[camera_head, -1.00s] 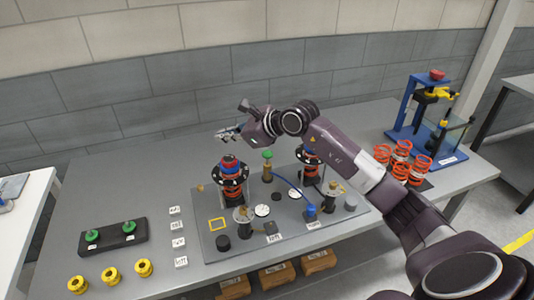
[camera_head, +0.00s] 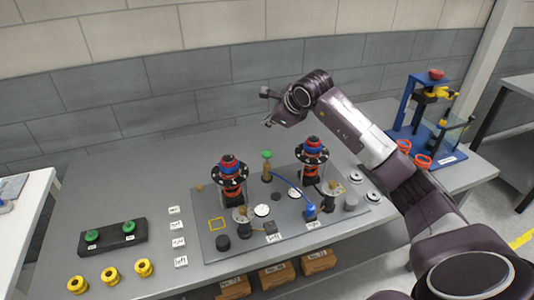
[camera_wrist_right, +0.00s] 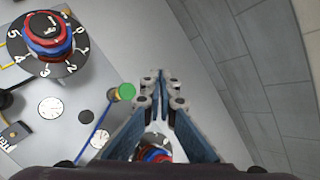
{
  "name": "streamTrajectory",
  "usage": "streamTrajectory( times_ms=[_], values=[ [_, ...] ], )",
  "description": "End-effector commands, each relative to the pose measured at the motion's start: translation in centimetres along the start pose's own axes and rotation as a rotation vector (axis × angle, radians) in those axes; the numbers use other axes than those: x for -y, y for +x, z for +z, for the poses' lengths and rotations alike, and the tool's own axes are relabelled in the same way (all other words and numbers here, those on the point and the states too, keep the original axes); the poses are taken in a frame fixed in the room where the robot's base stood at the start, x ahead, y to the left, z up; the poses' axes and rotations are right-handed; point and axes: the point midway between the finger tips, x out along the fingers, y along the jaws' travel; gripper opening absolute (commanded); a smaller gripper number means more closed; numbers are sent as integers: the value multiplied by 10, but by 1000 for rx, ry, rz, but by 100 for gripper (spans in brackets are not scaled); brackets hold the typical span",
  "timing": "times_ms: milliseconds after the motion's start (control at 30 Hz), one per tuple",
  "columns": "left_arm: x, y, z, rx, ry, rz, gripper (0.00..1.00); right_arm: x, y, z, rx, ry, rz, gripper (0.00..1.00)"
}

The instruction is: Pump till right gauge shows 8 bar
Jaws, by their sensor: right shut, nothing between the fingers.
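My right gripper (camera_head: 268,122) is shut and empty, in the air above the back of the grey fixture plate (camera_head: 215,240). Its fingers also show in the right wrist view (camera_wrist_right: 162,84). A green-topped brass piece (camera_head: 267,167) stands on the plate below it, apart from the fingers; its green top is beside the fingers in the wrist view (camera_wrist_right: 127,91). A blue hose (camera_head: 289,186) runs from near it to a blue part (camera_head: 310,211). Two white gauges, left (camera_head: 262,210) and right (camera_head: 295,194), lie on the plate; their readings are too small to tell. My left gripper is out of view.
Left (camera_head: 229,174) and right (camera_head: 312,152) spring struts with numbered black discs stand on the plate. A blue press (camera_head: 409,105) and orange springs (camera_head: 421,162) are at right. Yellow spools (camera_head: 110,274) and a black block (camera_head: 112,238) are at left. The table's back is clear.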

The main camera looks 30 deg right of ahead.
Motion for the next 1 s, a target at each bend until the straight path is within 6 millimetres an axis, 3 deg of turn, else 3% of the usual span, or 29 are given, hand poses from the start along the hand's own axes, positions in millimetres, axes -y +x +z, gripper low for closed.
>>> streamTrajectory(
  times_ms=[600, 1000],
  values=[
    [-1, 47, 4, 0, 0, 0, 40, -39, 54, -39, 0, -1, 0, 0],
    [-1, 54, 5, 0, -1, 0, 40, -44, 60, -43, 1, 0, 1, 0]
  ],
)
